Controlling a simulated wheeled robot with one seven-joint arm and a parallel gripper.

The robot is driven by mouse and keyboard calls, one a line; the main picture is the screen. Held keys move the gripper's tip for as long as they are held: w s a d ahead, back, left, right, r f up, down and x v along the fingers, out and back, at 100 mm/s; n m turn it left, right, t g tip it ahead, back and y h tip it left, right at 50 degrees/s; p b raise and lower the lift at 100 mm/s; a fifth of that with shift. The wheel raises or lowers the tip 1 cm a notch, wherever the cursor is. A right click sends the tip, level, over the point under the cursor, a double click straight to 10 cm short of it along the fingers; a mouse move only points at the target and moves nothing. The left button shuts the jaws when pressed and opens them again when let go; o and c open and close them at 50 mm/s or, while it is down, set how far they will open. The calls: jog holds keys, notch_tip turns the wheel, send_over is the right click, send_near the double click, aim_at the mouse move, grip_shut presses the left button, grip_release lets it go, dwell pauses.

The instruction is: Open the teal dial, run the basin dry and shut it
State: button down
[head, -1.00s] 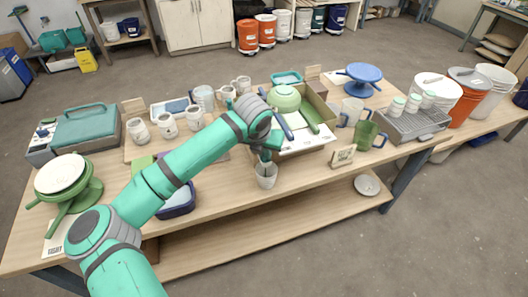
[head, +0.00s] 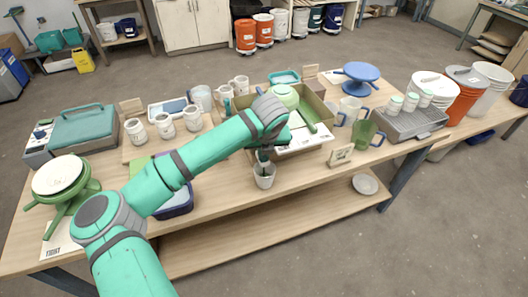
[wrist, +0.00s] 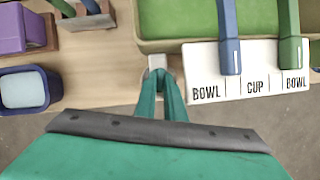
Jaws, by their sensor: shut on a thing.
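My gripper (head: 264,160) points down at the front of the table, its fingers reaching into a small white cup (head: 264,177). In the wrist view my gripper (wrist: 159,78) is shut, with a pale piece of the cup (wrist: 157,62) at the fingertips. Whether the cup touches the table is hard to tell. A dark blue basin (head: 181,211) with pale blue contents stands left of the cup. The basin also shows in the wrist view (wrist: 54,84). I cannot pick out a teal dial with certainty.
A green-lined box (head: 330,135) stands behind the cup, with a card (wrist: 258,88) reading BOWL, CUP, BOWL and blue and green handles over it. Several jars stand left of it. A green banding wheel (head: 83,185) is at the left. The front edge is near the cup.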

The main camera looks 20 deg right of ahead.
jog(key=c, duration=1.8)
grip_release()
jog(key=shift+c, duration=0.2)
jog(key=d+v, duration=0.1)
jog(key=v, duration=1)
jog(key=shift+a, duration=0.45)
